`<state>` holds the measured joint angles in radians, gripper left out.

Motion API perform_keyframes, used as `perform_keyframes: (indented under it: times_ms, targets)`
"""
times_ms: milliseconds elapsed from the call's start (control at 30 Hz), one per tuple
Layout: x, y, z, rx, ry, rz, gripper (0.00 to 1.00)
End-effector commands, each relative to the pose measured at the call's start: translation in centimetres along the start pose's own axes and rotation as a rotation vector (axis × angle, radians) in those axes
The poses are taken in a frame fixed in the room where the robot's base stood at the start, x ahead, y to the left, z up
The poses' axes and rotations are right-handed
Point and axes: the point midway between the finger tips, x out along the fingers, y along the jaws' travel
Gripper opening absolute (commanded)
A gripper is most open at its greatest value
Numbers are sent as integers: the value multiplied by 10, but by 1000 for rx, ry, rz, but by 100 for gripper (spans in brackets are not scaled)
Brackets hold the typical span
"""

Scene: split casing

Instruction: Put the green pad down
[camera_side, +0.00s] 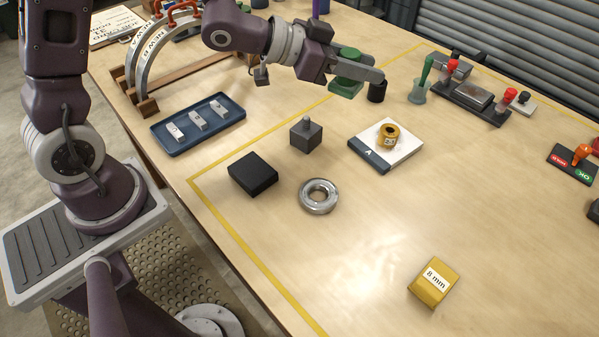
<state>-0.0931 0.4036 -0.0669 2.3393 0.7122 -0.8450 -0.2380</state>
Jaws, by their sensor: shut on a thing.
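The green pad (346,86) is between the fingers of my gripper (352,72) in the side view, at the upper middle. My gripper is shut on it and holds it out to the right, and it seems to be above the table. One finger crosses in front of the pad and hides its middle. The gap between the pad and the table cannot be judged exactly.
A black cup (377,91) stands close right of the pad. A white plate marked A (405,148) bears a brass ring (388,135). A grey knobbed block (306,135), black block (252,174), steel ring (319,196) and blue tray (160,139) stand nearer. Front right is mostly clear.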

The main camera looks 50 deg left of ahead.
Motion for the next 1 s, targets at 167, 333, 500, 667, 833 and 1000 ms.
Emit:
perform_keyframes:
  times_ms: [167,333,500,667,833,1000]
  targets:
    - [-6,103,13,152,10,394,0]
    - [-48,192,39,310,15,819,0]
    - [-98,236,68,447,13,1154,0]
    - [-120,247,86,514,8,1305,0]
    - [-109,248,124,518,6,1325,0]
    - [-97,248,153,520,6,1322,0]
